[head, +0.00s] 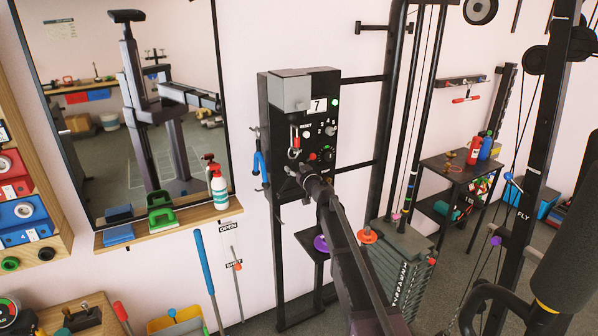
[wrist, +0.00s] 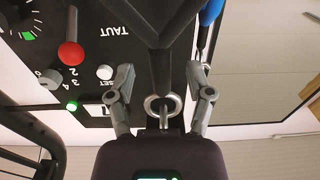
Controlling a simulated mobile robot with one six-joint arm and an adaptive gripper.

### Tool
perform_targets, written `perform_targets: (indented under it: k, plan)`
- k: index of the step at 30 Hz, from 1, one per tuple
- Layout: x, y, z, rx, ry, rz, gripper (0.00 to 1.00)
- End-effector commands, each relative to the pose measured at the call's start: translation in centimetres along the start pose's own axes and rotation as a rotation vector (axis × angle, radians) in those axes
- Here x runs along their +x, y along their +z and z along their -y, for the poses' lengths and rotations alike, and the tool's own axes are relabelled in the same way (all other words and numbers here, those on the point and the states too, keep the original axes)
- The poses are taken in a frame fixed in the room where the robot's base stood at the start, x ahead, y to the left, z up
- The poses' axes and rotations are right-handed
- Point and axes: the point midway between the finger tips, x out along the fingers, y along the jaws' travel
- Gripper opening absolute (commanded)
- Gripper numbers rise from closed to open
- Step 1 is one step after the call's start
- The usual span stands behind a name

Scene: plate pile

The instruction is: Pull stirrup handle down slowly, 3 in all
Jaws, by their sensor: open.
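In the wrist view, a dark stirrup handle (wrist: 160,55) shows as a V-shaped frame whose legs run off the picture's top edge. A metal ring (wrist: 162,105) is at its narrow end. My gripper (wrist: 160,78) is open, with one finger on each side of the narrow end. Gaps show between the fingers and the handle. The grip bar is out of frame. In the head view, my gripper (head: 296,171) is at the front of the black wall panel (head: 268,115), and my arm hides the panel's lower part; I cannot make out the handle there.
The panel has a display (head: 318,105) reading 7, a green light and a red knob (wrist: 70,53). A blue tool (head: 260,165) hangs at its left side. A mirror (head: 60,120) and shelf stand left. A weight stack (head: 400,285) and a shelf unit are right.

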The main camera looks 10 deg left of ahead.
Motion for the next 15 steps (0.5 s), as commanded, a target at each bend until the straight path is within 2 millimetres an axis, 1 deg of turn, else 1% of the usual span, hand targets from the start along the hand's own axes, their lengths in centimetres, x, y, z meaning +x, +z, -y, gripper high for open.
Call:
perform_targets:
  k: [1,6,15]
  plan:
    - [0.5,0.0,0.0,0.0,0.0,0.0,0.67]
    - [1.2,0.0,0.0,0.0,0.0,0.0,0.67]
    - [1.5,0.0,0.0,0.0,0.0,0.0,0.67]
